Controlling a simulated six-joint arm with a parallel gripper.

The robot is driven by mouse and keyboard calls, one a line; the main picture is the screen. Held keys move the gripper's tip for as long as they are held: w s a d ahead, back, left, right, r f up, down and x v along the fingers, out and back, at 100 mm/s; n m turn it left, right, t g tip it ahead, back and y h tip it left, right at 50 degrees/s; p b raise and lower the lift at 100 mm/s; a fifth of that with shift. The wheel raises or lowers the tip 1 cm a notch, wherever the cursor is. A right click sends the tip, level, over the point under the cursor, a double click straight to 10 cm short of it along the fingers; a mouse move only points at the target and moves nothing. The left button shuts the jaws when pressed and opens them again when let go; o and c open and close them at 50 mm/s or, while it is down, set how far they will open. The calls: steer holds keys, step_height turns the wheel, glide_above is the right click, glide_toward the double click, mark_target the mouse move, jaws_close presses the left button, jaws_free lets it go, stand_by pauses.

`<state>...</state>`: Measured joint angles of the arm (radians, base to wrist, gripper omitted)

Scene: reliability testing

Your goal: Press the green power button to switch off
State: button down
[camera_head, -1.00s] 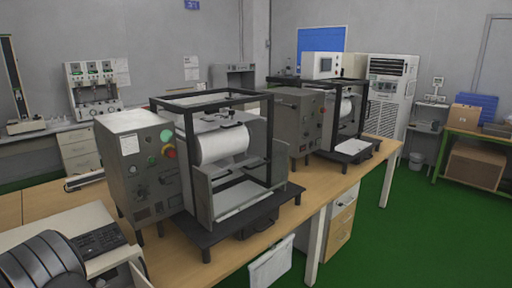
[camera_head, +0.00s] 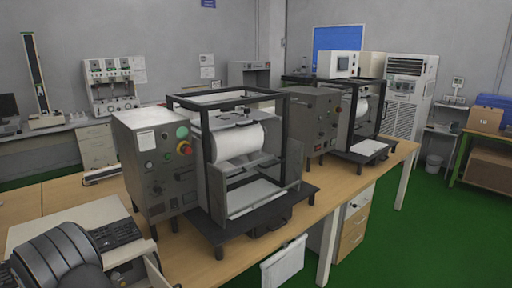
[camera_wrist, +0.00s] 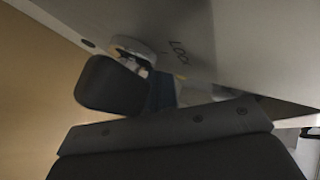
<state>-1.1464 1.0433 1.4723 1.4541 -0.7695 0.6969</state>
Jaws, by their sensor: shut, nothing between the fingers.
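The near test machine has a grey control box (camera_head: 155,165) on the bench. On its front are a large pale-green round button (camera_head: 182,132), a red knob on a yellow base (camera_head: 184,148) and a smaller dark green button (camera_head: 167,157). Which green one is the power button I cannot tell. In the wrist view my gripper (camera_wrist: 112,86) shows as dark, blurred parts, shut and empty, near a pale grey surface with dark lettering. No green button shows in that view. My gripper's tips are not visible in the head view.
A black frame with a white roll (camera_head: 238,142) stands right of the control box. A second similar machine (camera_head: 318,120) is behind it. A keyboard (camera_head: 115,235) lies at front left, near my dark arm part. The wooden bench (camera_head: 325,185) has bare strips; green floor is open to the right.

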steer(key=shift+s, duration=0.15)
steer(key=shift+s+d, duration=2.05)
steer(key=shift+d, duration=0.15)
steer(key=shift+f, duration=0.1)
steer(key=w+a, duration=0.4)
steer(key=shift+w+a, duration=0.25)
steer(key=shift+w, duration=0.05)
